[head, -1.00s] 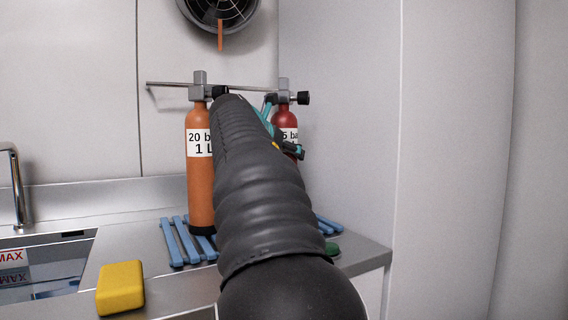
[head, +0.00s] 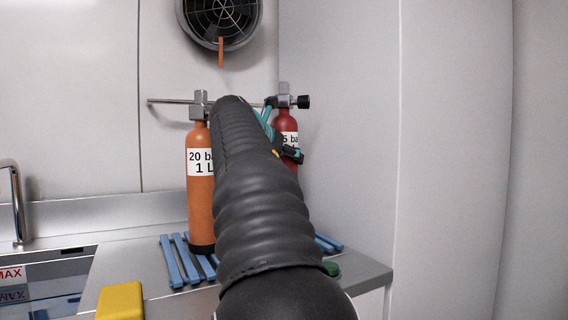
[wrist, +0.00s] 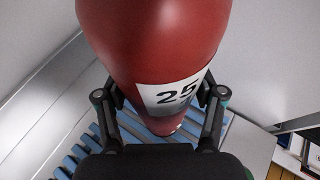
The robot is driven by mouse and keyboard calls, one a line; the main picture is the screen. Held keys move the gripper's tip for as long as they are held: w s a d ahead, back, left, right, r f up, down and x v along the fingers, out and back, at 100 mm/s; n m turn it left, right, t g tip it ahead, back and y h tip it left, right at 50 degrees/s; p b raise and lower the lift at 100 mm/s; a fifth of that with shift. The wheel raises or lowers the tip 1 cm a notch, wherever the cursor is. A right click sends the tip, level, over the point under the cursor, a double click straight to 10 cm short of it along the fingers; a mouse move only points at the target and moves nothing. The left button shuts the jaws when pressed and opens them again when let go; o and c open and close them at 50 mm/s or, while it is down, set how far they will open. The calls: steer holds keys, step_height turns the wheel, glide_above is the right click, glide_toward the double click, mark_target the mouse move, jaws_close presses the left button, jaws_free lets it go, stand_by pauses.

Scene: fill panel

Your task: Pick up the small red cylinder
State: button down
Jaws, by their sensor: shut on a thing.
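The small red cylinder (head: 285,122) stands at the right of the counter's back in the head view, partly hidden behind my arm. It has a white label, a grey valve and a black knob. In the head view my gripper (head: 278,138) is mostly hidden by my arm. The cylinder looks upright and raised above the blue slats; its base is hidden in the head view.
A taller orange cylinder (head: 200,195) stands close left on the blue slats (head: 172,262). A thin rod (head: 172,101) runs behind it. A yellow block (head: 121,302) lies on the counter (head: 110,262) beside the sink. A wall panel (head: 340,150) is close on the right.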

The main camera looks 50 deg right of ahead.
steer(key=s+a, duration=0.2)
steer(key=a, duration=0.6)
steer(key=s+a+b, duration=0.1)
steer(key=s+a, duration=0.2)
steer(key=a, duration=0.6)
steer(key=shift+a+r, duration=0.15)
steer(key=shift+r, duration=0.1)
steer(key=shift+s, duration=0.1)
